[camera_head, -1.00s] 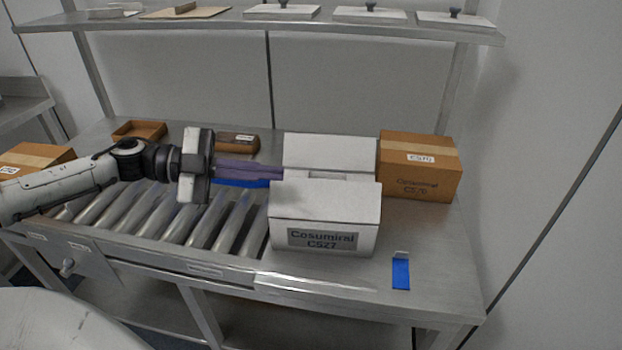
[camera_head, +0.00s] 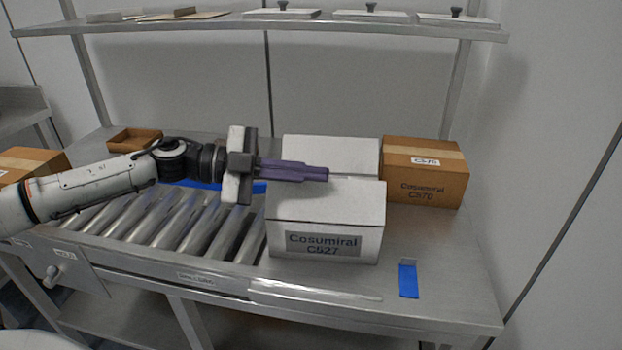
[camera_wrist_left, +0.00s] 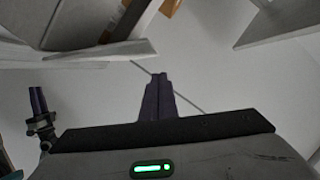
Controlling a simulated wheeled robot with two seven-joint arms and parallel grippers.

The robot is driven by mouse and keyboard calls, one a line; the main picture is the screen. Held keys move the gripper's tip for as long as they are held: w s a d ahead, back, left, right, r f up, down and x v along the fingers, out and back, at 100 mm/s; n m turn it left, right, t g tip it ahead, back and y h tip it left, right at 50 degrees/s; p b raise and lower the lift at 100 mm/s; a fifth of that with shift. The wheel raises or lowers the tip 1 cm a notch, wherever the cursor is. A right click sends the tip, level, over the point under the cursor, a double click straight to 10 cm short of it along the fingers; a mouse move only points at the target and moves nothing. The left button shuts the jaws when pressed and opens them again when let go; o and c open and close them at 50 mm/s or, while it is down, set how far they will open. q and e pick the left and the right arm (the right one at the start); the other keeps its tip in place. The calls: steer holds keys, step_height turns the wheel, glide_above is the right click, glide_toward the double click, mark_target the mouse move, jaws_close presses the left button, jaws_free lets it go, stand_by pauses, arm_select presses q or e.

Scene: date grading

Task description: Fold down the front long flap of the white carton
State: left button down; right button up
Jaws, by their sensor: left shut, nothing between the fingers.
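The white carton (camera_head: 278,238), labelled Cosumiral C527, stands on the bench right of the rollers. Its rear long flap (camera_head: 331,152) stands up. Its front long flap (camera_head: 326,203) shows as a plain panel above the label face; its exact angle is hard to tell. My left gripper (camera_head: 326,174) is shut and empty, reaching from the left across the carton top, between the two flaps. I cannot tell whether it touches the front flap. Its fingers also show in the left wrist view (camera_wrist_left: 158,92). What looks like my right gripper (camera_wrist_left: 38,98) is small at that view's left.
A brown carton (camera_head: 426,190) marked C570 stands close behind right. A blue piece (camera_head: 408,281) lies at the right front. The roller conveyor (camera_head: 165,222) is left, with a brown tray (camera_head: 134,141) behind. An overhead shelf (camera_head: 270,27) spans the back.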

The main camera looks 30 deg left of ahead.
arm_select(q)
steer(key=shift+w+a+f, duration=0.4)
steer(key=shift+w+f, duration=0.5)
steer(key=shift+f, duration=0.05)
